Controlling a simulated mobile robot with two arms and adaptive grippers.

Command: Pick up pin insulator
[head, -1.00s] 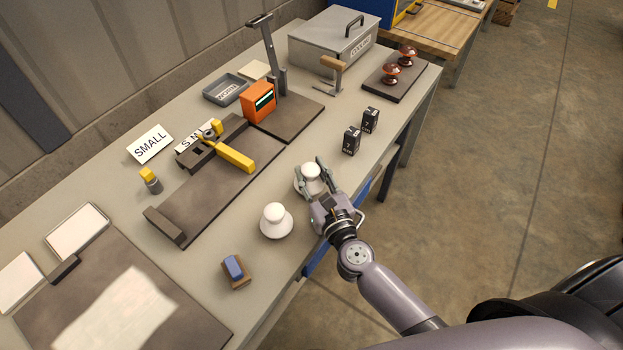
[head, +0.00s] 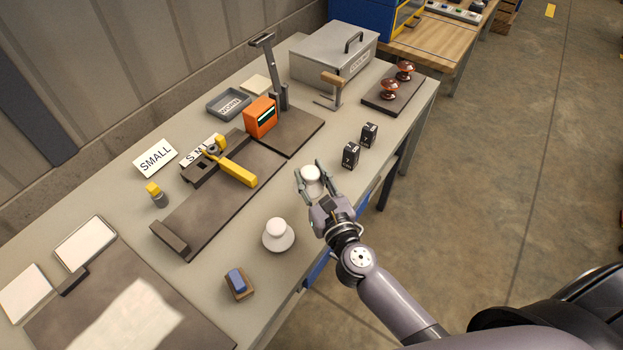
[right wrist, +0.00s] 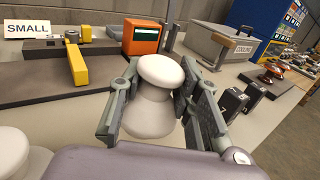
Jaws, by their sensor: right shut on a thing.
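A white pin insulator (head: 311,180) with a rounded knob top is between the fingers of my right gripper (head: 312,181), near the table's front edge. The right wrist view shows the insulator (right wrist: 157,97) upright, with its narrow neck and wider body between the two grey fingers (right wrist: 162,104), which are shut on it. I cannot tell how far its base is above the table. A second white insulator (head: 278,236) stands upright on the table, left of and below the gripper in the head view. My left gripper is not in view.
Two black boxes (head: 351,156) stand right of the gripper. Brown insulators (head: 390,89) sit on a dark board behind. A blue-topped block (head: 238,283) lies near the front edge. An orange device (head: 260,117) and yellow-handled tool (head: 237,173) are further back on the grey table (head: 215,268).

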